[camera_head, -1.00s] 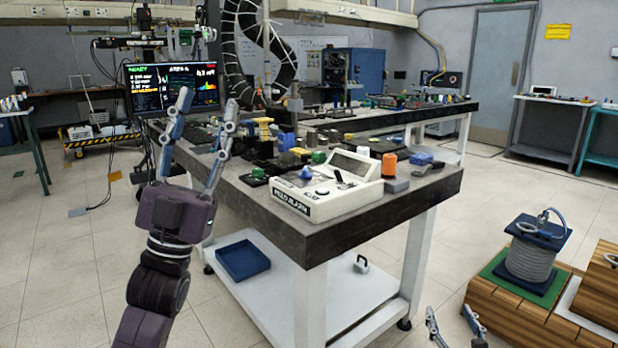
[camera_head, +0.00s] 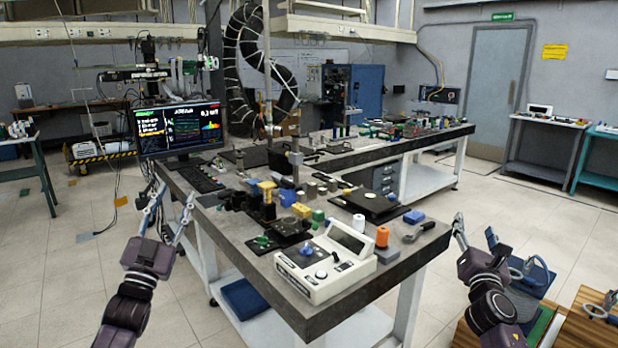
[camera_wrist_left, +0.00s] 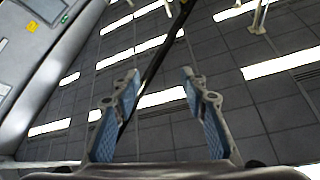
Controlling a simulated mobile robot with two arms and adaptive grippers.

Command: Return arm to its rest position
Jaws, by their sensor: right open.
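My left gripper (camera_head: 170,207) is at the left of the head view, in front of the table's left edge, fingers pointing up. It is open and empty. In the left wrist view its two fingers (camera_wrist_left: 160,78) stand apart with nothing between them, against the ceiling. My right gripper (camera_head: 474,230) is at the right of the table's near corner, fingers up and spread apart, with nothing between them.
The dark-topped table (camera_head: 225,225) holds a white console (camera_head: 310,283), an orange spool (camera_head: 382,237) and small parts. A monitor (camera_head: 180,130) stands at its far left. A blue plate with a grey hose (camera_head: 536,283) is close behind my right arm.

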